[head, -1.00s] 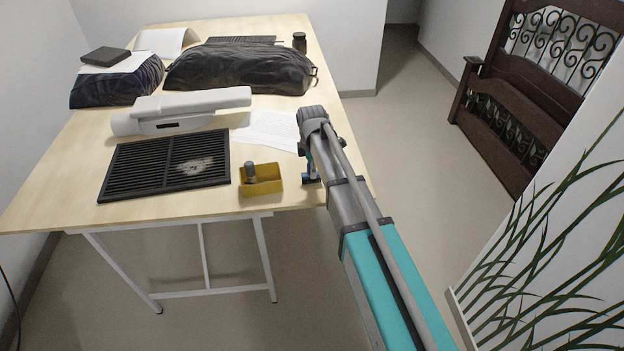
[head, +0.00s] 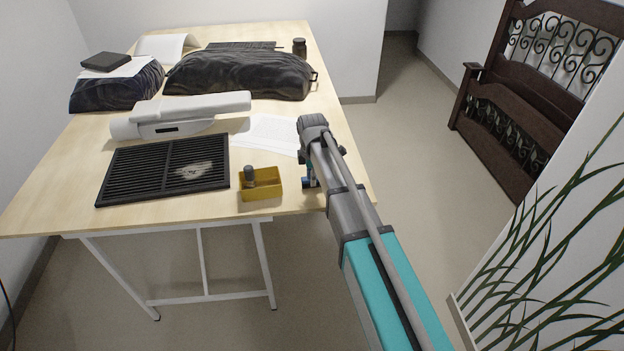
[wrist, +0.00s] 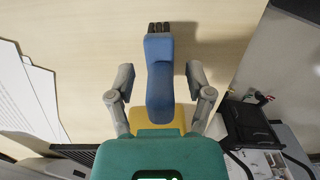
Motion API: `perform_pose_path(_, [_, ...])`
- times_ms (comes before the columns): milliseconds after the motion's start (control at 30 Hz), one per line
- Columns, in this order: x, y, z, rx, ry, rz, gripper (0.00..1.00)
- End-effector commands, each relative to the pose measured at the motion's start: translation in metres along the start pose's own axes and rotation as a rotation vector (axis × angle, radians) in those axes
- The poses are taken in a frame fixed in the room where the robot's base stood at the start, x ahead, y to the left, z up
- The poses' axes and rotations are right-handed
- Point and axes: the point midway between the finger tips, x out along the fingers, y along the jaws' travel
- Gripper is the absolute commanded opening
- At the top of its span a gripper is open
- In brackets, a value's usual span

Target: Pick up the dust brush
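A dust brush with a blue handle (wrist: 160,75) and a dark bristle end (wrist: 159,29) shows in the wrist view above the pale wooden table. My gripper (wrist: 160,72) is open, with one grey finger on each side of the blue handle and a gap on both sides. In the head view my gripper (head: 309,179) points down near the table's front right corner, left of my arm. A small bit of blue shows there, mostly hidden. The wrist view does not tell how high the fingers are over the table.
A yellow bin (head: 262,190) with a grey item in it stands left of my gripper. The table's right edge is close, with open floor beyond.

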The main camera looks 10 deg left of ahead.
Motion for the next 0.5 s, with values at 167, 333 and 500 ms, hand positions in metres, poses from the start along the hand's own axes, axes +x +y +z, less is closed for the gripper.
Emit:
perform_pose_path(167, [0.0000,0.0000,0.0000,0.000,0.000,0.000,0.24])
perform_pose_path(333, [0.0000,0.0000,0.0000,0.000,0.000,0.000,0.00])
perform_pose_path(500, [0.0000,0.0001,0.0000,0.000,0.000,0.000,0.00])
